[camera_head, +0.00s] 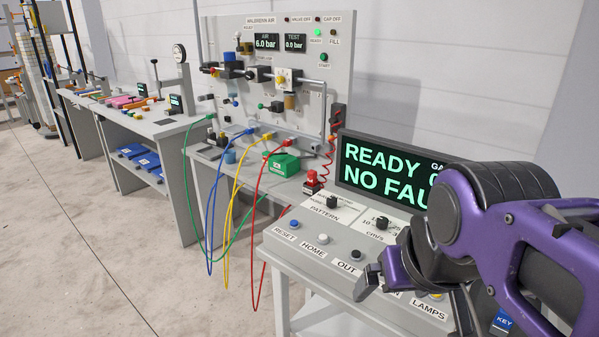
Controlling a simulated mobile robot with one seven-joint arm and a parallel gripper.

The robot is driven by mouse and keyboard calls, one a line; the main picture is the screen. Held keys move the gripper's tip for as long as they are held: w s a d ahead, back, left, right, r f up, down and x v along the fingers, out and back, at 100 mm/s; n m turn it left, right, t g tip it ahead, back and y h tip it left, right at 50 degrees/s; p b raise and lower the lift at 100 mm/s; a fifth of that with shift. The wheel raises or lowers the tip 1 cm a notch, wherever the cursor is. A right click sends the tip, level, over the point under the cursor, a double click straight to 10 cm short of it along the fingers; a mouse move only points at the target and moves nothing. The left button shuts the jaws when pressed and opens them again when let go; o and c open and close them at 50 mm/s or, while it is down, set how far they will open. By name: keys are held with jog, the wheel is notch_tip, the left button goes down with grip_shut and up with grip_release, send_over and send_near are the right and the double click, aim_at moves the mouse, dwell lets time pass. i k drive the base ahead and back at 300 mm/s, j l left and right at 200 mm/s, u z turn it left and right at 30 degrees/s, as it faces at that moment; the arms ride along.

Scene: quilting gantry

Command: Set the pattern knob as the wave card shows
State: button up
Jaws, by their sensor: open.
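The pattern knob (332,202) is a small black knob on a white plate, above the printed word PATTERN, on the sloping grey control panel (290,247). Its pointer is too small to read, and so is the printing around it. I cannot make out a wave card. My gripper (416,294) is at the lower right, over the panel's front right part. Its dark fingers are apart, with nothing seen between them. It is to the right of the knob and nearer to me, clear of it. My purple arm covers the panel's right end.
A second black knob (382,223), marked cm/s, is right of the pattern knob. A red emergency button (312,180) stands behind. RESET (294,224), HOME (323,239) and OUT (356,255) buttons line the front. A display (385,172) reads READY, NO FAU. Coloured hoses hang at left.

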aim_at(331, 201)
jog(key=z, duration=1.4)
jog(key=u, duration=1.4)
jog(key=i+j+z, duration=0.2)
jog(key=j, duration=0.15)
jog(key=j+z, duration=0.2)
jog(key=j, duration=0.15)
jog(key=i+j+z, duration=0.2)
jog(key=j, duration=0.2)
jog(key=k, duration=0.05)
